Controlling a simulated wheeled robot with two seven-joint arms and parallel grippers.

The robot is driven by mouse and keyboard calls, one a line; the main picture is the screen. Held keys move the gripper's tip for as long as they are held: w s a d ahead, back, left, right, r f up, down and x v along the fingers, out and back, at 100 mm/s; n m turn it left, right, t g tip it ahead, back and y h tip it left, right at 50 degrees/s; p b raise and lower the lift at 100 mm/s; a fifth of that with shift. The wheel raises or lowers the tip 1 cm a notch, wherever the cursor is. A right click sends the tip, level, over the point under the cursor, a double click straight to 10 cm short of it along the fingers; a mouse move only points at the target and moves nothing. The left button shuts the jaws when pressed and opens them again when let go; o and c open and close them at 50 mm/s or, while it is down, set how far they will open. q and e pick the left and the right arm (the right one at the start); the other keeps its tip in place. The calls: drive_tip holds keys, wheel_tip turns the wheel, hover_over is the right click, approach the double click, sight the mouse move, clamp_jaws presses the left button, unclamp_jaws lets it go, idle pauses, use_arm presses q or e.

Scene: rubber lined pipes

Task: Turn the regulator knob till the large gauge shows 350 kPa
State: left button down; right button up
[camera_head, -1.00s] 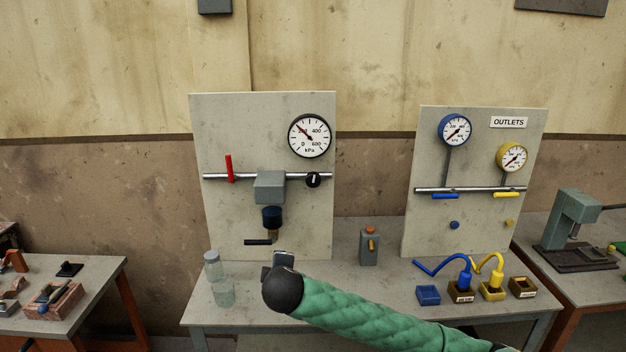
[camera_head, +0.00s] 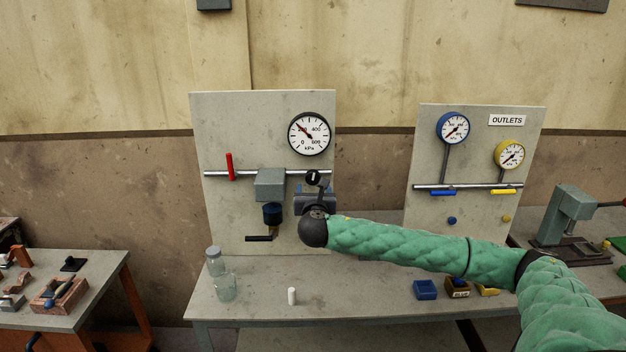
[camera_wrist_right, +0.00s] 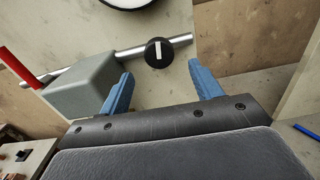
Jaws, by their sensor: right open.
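The black regulator knob (camera_head: 313,177) with a white pointer mark sits on the steel pipe of the left panel, below the large gauge (camera_head: 311,134). The gauge's red needle points up and left, near the 200 mark. My right gripper (camera_head: 318,190) is just below and in front of the knob. In the right wrist view the knob (camera_wrist_right: 158,52) shows beyond the open blue fingers (camera_wrist_right: 160,76), roughly midway between them. They look apart from it, its mark about upright. My left gripper is out of view.
A red lever (camera_head: 229,166) and grey block (camera_head: 270,184) are on the pipe, left of the knob.

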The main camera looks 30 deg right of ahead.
sight(313, 180)
drive_tip(key=shift+w+d+r+p, duration=0.15)
drive_tip(key=shift+w+d+p, duration=0.25)
drive_tip(key=shift+w, duration=0.2)
drive_tip(key=p+x, duration=0.2)
drive_tip(key=x, duration=0.3)
drive_tip(key=shift+w, duration=0.2)
use_arm(q)
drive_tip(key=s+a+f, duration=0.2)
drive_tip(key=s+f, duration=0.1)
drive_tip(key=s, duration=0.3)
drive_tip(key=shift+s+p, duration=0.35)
drive_tip(key=shift+p, duration=0.05)
use_arm(e)
drive_tip(key=shift+w+d, duration=0.3)
drive_tip(key=shift+w, duration=0.15)
drive_tip(key=shift+c, duration=0.2)
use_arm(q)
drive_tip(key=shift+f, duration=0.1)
use_arm(e)
drive_tip(key=c, duration=0.9)
